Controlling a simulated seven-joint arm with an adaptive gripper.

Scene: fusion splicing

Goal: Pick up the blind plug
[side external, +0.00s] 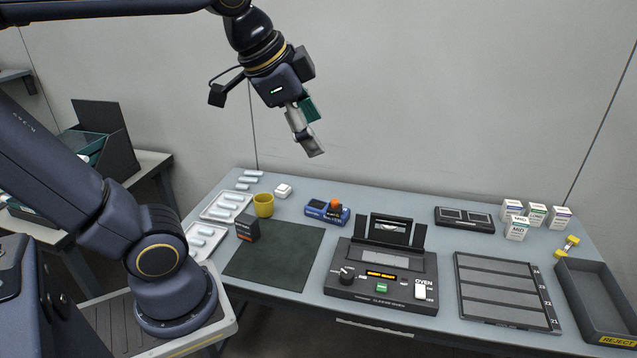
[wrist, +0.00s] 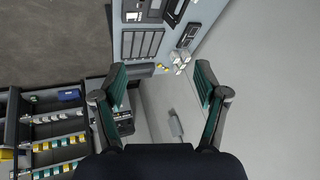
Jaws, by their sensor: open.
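My gripper (side external: 307,138) hangs high above the back of the bench, apart from everything on it. In the wrist view its two green-padded fingers (wrist: 160,72) are spread wide with nothing between them. I cannot tell for sure which thing is the blind plug. A small yellow piece with a pale middle (side external: 567,246) lies on the bench at the right, beside the reject tray. It looks like the small yellow spot in the wrist view (wrist: 162,67), far beyond the fingertips.
An oven unit (side external: 380,290) stands mid-bench, with a slotted dark tray (side external: 505,262) to its right. A reject tray (side external: 590,305) lies at the right end. Small white boxes (side external: 516,228) stand behind. A yellow cup (side external: 263,205) and a dark mat (side external: 273,255) are left.

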